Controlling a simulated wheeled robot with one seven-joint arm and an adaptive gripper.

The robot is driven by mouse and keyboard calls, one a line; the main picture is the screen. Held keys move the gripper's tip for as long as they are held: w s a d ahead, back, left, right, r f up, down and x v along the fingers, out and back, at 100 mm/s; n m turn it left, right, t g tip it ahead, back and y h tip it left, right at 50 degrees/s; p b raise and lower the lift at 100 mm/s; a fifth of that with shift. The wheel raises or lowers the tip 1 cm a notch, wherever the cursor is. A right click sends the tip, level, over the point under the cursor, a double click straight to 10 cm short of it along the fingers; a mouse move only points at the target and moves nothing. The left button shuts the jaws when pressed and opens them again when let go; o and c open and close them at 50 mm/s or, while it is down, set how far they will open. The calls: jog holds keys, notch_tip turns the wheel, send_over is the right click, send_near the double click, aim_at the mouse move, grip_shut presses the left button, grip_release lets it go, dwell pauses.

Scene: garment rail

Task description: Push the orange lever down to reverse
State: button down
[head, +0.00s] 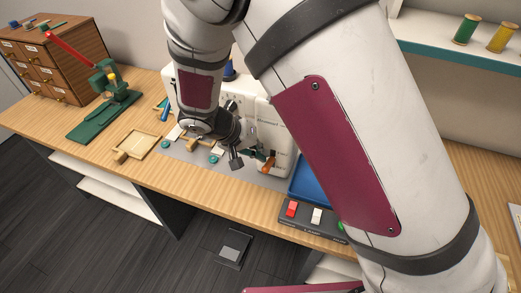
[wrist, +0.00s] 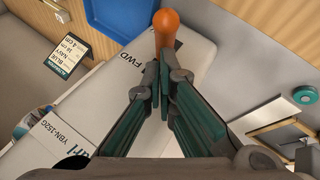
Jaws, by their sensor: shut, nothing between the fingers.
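The white sewing machine (head: 273,120) stands on the wooden table, partly hidden behind my arm. Its orange lever (head: 268,162) sticks out low on the front right. In the wrist view the lever's rounded orange knob (wrist: 166,22) is at top centre, beside the "FWD" marking on the white housing (wrist: 120,75). My gripper (head: 257,154) is at the machine's front, just left of the lever. In the wrist view its green-padded fingers (wrist: 163,72) are together and empty, with the tips close to the lever's stem. I cannot tell whether they touch it.
A blue tray (head: 300,192) and a switch box with red and white buttons (head: 314,222) are right of the machine. A wooden tray (head: 134,146), a green press with a red handle (head: 103,95) and a drawer cabinet (head: 50,65) are left. A pedal (head: 232,250) lies on the floor.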

jog(key=shift+s+a+f+t, duration=0.1)
jog(key=shift+s+f+t, duration=0.05)
jog(key=shift+t, duration=0.15)
jog(key=shift+s+a+f+t+h+b, duration=0.1)
jog(key=shift+s+f+t+h+b, duration=0.15)
jog(key=shift+h+b, duration=0.2)
jog(key=f+t+b, duration=0.1)
jog(key=s+m+t+h+b, duration=0.1)
jog(key=t+b, duration=0.1)
jog(key=f+t+h+b, duration=0.1)
jog(key=b, duration=0.1)
jog(key=shift+s+a+f+m+t+h, duration=0.25)
jog(key=shift+s+a+f+m, duration=0.05)
jog(key=shift+s+a+m, duration=0.1)
jog(key=shift+r, duration=0.8)
